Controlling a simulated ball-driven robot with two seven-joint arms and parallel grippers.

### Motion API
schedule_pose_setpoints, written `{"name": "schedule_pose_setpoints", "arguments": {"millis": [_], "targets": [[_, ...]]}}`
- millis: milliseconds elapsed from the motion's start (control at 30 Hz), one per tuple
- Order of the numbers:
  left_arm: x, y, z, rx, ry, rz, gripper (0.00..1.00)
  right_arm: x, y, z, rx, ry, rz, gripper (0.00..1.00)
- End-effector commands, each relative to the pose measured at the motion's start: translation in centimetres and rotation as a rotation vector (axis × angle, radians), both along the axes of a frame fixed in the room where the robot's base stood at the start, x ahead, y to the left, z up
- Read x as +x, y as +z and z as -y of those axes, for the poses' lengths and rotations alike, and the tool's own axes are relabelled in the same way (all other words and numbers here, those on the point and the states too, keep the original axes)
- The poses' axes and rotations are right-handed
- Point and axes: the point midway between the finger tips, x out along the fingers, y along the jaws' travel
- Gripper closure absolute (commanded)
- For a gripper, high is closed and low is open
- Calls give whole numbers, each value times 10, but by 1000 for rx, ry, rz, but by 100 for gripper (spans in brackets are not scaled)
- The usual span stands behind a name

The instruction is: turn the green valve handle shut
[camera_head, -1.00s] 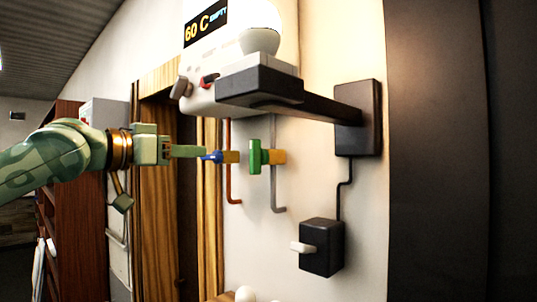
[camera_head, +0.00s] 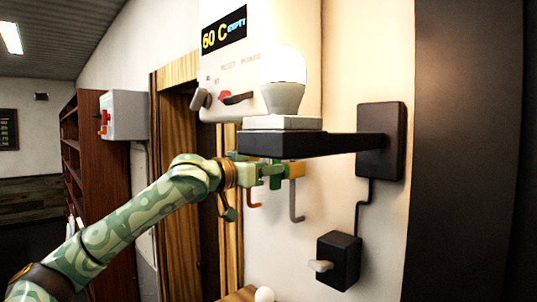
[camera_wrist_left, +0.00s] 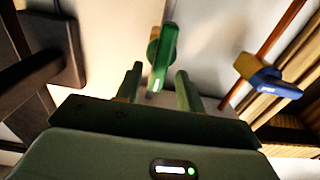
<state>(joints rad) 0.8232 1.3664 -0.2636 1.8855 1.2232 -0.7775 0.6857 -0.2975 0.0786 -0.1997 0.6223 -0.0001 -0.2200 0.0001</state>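The green valve handle (camera_wrist_left: 165,55) shows in the left wrist view on a yellow valve body on a grey pipe. My left gripper (camera_wrist_left: 159,72) is open, with one finger on each side of the handle's near end. I see gaps between the handle and both fingers, so it is not gripped. In the head view the left gripper (camera_head: 266,169) is at the green handle (camera_head: 276,182), beside the yellow valve body (camera_head: 296,170). The fingers partly hide the handle there. My right gripper is not in view.
A blue-handled valve (camera_wrist_left: 270,85) sits to the right in the wrist view. A black shelf arm (camera_head: 310,146) holding a white lamp-like object (camera_head: 284,85) juts out just above the gripper. A black switch box (camera_head: 340,262) is on the wall, lower right.

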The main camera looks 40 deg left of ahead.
Motion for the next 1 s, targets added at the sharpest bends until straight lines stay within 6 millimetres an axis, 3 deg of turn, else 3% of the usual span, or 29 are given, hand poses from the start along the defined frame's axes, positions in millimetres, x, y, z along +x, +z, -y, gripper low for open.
{"name": "schedule_pose_setpoints", "arguments": {"millis": [400,533,567,1000], "targets": [[10,-1,2,2,-1,-2,62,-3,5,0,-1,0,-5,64],[10,-1,2,2,-1,-2,98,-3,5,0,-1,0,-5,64],[9,-1,2,2,-1,-2,100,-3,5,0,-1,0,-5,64],[9,-1,3,69,-1,4,100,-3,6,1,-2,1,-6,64]]}}
